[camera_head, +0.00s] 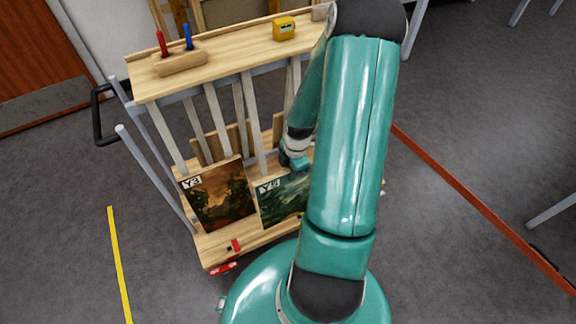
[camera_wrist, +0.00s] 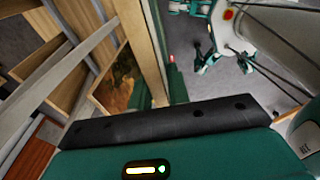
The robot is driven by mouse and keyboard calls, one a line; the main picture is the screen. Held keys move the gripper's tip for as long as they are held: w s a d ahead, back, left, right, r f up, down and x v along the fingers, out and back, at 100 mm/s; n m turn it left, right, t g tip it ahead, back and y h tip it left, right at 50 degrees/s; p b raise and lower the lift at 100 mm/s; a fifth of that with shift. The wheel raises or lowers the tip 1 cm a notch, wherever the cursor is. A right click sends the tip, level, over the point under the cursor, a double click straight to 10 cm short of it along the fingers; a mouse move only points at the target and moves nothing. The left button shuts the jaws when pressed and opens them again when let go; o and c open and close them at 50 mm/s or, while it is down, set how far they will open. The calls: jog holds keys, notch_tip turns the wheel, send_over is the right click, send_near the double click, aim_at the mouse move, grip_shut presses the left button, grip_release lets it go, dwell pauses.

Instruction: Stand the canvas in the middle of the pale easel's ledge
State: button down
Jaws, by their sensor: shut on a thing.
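Two painted canvases lean in the lower rack of a wooden trolley in the head view: a brown one marked Y3 (camera_head: 220,195) on the left, and a dark green one (camera_head: 283,200) on the right, its label hard to read and its right part hidden by my arm. My gripper (camera_head: 299,162) is at the top edge of the green canvas, shut on it. In the wrist view, the canvas's pale wooden edge (camera_wrist: 142,45) runs up from between my green fingers. The brown canvas (camera_wrist: 121,79) shows to its left. Easel-like wooden legs (camera_head: 180,14) show at the top; no ledge is visible.
The trolley's top shelf (camera_head: 225,58) carries a wooden block (camera_head: 181,63) with red and blue tools and a yellow box (camera_head: 285,28). Grey slats (camera_head: 215,122) stand close around my gripper.

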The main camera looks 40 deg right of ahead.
jog(key=s+a, duration=0.3)
jog(key=s, duration=0.8)
jog(key=shift+s+a, duration=0.25)
jog(key=shift+s, duration=0.15)
dwell(0.4)
dwell(0.4)
jog(key=shift+s, duration=0.1)
